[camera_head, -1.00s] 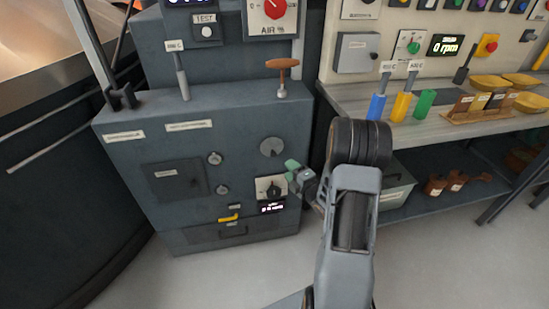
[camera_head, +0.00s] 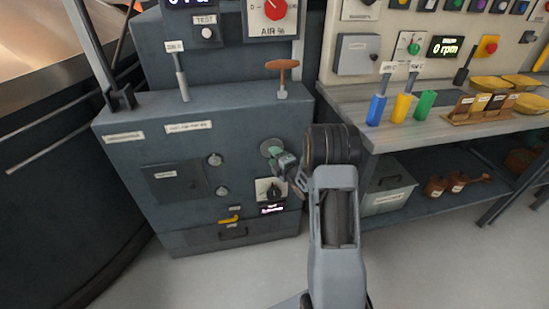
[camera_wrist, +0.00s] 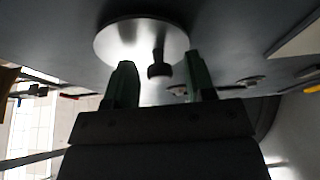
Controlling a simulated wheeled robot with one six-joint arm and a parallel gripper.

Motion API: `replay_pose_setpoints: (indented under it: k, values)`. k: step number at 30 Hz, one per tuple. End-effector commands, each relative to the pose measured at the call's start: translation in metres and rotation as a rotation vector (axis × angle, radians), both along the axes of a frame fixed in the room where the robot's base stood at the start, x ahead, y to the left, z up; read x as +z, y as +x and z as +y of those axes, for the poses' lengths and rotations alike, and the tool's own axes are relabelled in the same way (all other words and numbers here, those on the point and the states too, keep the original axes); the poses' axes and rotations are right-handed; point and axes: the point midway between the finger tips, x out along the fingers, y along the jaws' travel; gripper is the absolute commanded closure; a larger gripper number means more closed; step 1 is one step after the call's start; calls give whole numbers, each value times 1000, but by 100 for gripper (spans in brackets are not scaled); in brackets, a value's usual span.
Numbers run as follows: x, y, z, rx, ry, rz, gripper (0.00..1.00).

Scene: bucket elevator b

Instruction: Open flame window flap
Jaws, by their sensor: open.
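The flame window flap appears to be the round grey metal disc (camera_head: 267,143) on the front of the dark grey cabinet. In the wrist view the disc (camera_wrist: 115,40) is close ahead, with a small dark knob (camera_wrist: 159,68) standing out from its lower part. My gripper (camera_head: 276,152) is in front of the disc and partly hides it in the head view. In the wrist view my gripper (camera_wrist: 162,74) is open, its two green fingers on either side of the knob. I cannot tell whether either finger touches it.
An orange T-handle (camera_head: 282,66) stands above on the cabinet top. A workbench (camera_head: 360,112) is at right.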

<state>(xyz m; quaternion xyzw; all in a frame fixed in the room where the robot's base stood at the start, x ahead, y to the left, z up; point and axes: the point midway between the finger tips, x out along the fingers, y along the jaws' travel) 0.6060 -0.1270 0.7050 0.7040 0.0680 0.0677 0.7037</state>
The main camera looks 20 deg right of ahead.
Motion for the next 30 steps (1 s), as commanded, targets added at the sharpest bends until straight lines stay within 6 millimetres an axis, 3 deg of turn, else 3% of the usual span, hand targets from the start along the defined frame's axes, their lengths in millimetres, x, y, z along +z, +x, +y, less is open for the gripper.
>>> replay_pose_setpoints:
  k: [2,17,30]
  values:
    - [0,0,0,0,0,0,52]
    - [0,0,0,0,-1,0,100]
    - [-2,1,8,11,27,-7,100]
